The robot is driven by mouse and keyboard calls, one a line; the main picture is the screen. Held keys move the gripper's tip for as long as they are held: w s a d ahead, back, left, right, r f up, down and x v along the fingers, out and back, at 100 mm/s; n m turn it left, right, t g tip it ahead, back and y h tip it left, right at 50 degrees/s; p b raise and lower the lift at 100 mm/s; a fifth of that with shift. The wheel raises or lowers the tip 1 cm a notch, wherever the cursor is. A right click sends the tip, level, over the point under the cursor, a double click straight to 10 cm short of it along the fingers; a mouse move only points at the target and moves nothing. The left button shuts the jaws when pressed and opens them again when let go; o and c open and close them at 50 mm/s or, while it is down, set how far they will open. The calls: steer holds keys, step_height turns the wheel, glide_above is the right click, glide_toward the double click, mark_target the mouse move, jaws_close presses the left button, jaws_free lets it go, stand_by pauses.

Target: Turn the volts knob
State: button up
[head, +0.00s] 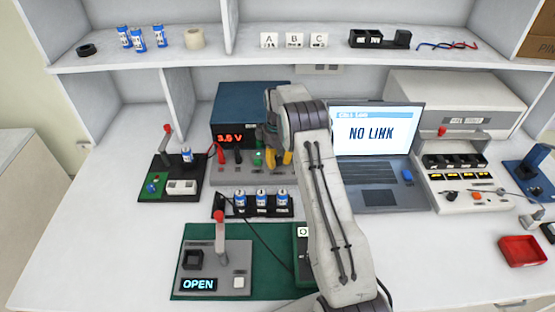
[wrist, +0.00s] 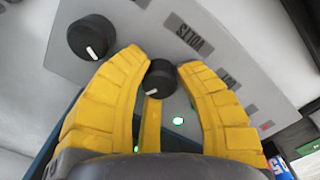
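The power supply (head: 240,103) is a blue box with a red "3.5 V" display (head: 230,138) and a grey front panel, in the head view. In the wrist view, the volts knob (wrist: 160,77) is small and black with a white mark, beside the "VOLTS" label (wrist: 190,38). My gripper (wrist: 163,62) has its yellow fingers apart, one on each side of this knob; whether either touches it I cannot tell. In the head view, my gripper (head: 277,158) is at the panel and hides the knob.
A larger black knob (wrist: 91,37) sits left of my fingers, and a green light (wrist: 178,121) glows between them. Batteries (head: 261,199) stand in a rack in front of the supply. A laptop (head: 378,150) reading "NO LINK" is to the right.

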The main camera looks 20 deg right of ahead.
mark_target(278, 158)
steer(key=shift+o, duration=0.8)
steer(key=shift+w+r, duration=0.1)
steer(key=shift+r, duration=0.4)
step_height(278, 158, up, 11)
steer(key=shift+f, duration=0.1)
